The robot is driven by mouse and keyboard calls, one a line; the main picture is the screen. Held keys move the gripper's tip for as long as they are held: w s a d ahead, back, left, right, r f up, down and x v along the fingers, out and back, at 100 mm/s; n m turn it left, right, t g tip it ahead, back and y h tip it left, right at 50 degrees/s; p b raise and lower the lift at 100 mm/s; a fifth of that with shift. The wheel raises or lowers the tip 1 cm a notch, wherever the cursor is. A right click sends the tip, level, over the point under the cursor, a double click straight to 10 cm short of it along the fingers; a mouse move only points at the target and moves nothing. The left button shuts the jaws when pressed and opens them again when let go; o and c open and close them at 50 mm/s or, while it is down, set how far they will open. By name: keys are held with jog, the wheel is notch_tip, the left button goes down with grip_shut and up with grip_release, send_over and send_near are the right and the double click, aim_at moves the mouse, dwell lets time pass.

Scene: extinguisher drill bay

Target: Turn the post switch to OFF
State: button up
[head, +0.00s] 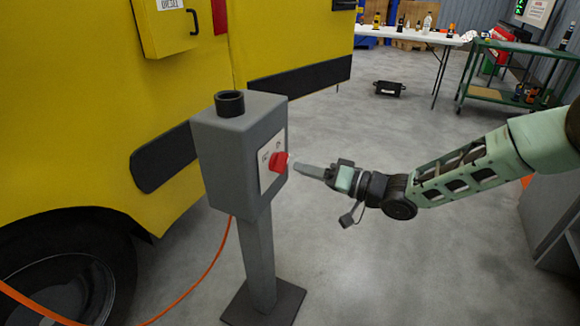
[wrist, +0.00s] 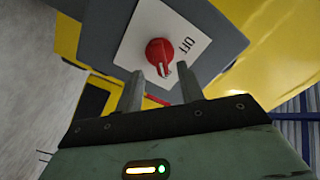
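The red switch knob (head: 278,161) sits on a white plate (head: 270,163) on the side of a grey box (head: 235,150) on a post. In the wrist view the knob (wrist: 159,51) carries a white mark on its lower edge, towards my gripper. The word OFF (wrist: 187,45) is printed on the plate to the knob's right, away from the mark. My gripper (wrist: 160,72) has its two fingers apart, with nothing clearly held between them. In the head view my gripper (head: 296,164) points at the knob from the right; I cannot tell whether it touches.
A yellow vehicle (head: 90,90) stands close behind the post. An orange cable (head: 208,270) runs from the post along the floor. A black object (head: 389,88) lies on the floor behind. A white table (head: 410,36) and green cart (head: 515,95) stand farther back. Floor between is clear.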

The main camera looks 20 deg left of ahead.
aim_at(286, 165)
jog(key=shift+w+a, duration=0.2)
jog(key=shift+a, duration=2.25)
grip_shut()
